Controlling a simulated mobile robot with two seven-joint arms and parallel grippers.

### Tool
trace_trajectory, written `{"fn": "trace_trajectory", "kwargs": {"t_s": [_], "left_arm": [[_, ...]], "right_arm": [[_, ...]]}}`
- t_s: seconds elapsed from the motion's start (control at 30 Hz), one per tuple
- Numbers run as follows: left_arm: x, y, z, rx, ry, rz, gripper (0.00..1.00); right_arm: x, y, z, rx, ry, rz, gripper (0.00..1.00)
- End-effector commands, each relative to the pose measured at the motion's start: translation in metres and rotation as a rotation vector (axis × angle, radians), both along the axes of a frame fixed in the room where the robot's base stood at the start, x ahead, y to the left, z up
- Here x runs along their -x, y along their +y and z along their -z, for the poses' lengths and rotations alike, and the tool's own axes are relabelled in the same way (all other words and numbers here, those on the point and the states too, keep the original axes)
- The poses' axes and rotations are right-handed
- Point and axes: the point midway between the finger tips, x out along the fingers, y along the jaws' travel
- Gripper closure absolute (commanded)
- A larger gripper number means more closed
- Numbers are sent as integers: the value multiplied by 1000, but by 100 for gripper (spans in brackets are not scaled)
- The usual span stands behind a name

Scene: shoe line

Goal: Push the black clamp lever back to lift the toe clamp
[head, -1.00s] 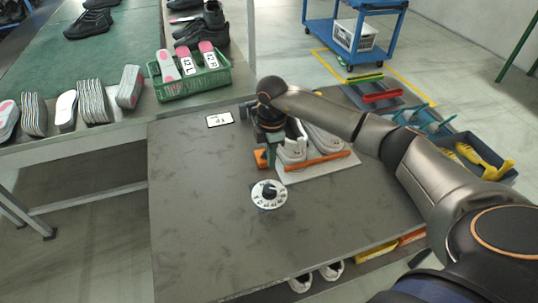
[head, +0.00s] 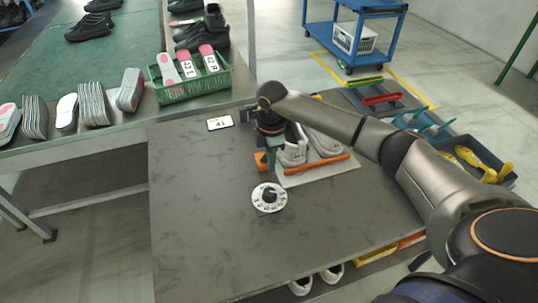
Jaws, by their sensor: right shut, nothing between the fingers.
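The clamp fixture stands at the back of the grey table, with a green body (head: 274,157) and an orange part (head: 261,161) low on its left. My right arm reaches in from the right, and its wrist hangs over the fixture. My right gripper (head: 270,134) is at the top of the fixture, mostly hidden by the wrist; its fingers are hard to make out. The black clamp lever and the toe clamp cannot be told apart from the dark gripper. Grey-white shoes (head: 293,150) stand just right of the fixture. My left gripper is not in view.
A white dial (head: 269,197) and a card reading 41 (head: 220,122) lie on the table. The shoes stand on a pale board (head: 315,174) with an orange front edge. A green basket of insoles (head: 188,87) sits on the rack at left. The table's front left is clear.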

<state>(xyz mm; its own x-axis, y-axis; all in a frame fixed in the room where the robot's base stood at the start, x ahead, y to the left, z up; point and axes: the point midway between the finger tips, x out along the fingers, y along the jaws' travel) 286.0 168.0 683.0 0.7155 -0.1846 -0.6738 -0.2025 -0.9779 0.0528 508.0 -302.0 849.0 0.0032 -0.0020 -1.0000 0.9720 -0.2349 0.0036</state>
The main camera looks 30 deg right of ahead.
Motion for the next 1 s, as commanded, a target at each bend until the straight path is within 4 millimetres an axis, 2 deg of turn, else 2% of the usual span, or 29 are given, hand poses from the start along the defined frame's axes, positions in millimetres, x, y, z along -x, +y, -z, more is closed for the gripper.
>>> {"fn": "trace_trajectory", "kwargs": {"t_s": [0.33, 1.0], "left_arm": [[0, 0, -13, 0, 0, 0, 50], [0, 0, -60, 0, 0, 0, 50]], "right_arm": [[8, 2, -7, -1, 1, -1, 100], [8, 2, -62, -2, 3, -1, 100]]}}
